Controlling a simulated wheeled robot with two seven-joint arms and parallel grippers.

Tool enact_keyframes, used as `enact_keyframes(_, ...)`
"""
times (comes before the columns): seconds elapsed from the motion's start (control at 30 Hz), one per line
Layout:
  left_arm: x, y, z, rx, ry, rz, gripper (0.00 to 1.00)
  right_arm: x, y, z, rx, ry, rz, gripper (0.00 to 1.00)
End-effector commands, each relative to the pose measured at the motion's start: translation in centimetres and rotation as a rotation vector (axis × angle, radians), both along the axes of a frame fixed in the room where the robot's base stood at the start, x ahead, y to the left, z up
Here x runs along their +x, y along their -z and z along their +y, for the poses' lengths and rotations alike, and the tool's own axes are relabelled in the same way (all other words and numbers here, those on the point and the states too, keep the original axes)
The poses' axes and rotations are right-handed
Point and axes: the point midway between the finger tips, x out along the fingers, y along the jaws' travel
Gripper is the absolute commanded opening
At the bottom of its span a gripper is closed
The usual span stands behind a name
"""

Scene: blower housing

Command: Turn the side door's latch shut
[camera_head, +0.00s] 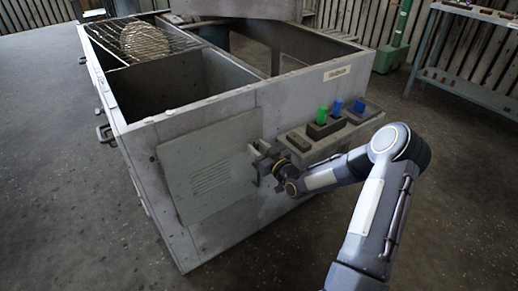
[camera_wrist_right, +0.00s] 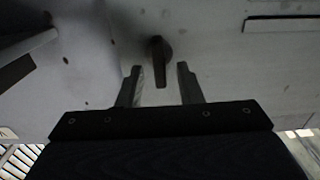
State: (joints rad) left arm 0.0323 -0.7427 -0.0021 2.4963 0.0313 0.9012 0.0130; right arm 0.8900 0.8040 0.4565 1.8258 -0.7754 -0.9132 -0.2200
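The side door (camera_head: 205,172) is a grey panel with louvre slits on the near face of the blower housing (camera_head: 160,118). It looks closed or nearly flat against the housing. My right gripper (camera_head: 258,160) is at the door's right edge. In the right wrist view, the latch (camera_wrist_right: 160,62) is a small dark lever on a round boss. It lies between the two fingertips of my right gripper (camera_wrist_right: 160,80), with a gap on both sides. The fingers are open. In the head view the gripper hides the latch. My left gripper is not in view.
A ledge with green and blue blocks (camera_head: 322,115) juts from the housing just right of my right gripper. The housing's top is open, with a wire rack (camera_head: 140,42) at the far left. A workbench (camera_head: 470,50) stands at the back right.

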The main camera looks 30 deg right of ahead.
Motion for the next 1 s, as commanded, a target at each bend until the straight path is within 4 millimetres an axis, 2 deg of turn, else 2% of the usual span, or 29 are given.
enact_keyframes(0.13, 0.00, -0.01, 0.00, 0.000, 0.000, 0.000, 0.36, -0.02, 0.00, 0.02, 0.000, 0.000, 0.000, 0.31)
enact_keyframes(0.3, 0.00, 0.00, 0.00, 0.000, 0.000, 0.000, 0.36, -0.03, 0.01, 0.02, 0.000, 0.000, 0.001, 0.09)
enact_keyframes(0.4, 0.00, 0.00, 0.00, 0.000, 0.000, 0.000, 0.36, -0.04, 0.01, 0.02, 0.000, -0.001, 0.001, 0.00)
enact_keyframes(1.0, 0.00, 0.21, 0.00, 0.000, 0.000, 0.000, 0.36, -0.07, 0.14, -0.02, 0.044, -0.001, 0.006, 0.00)
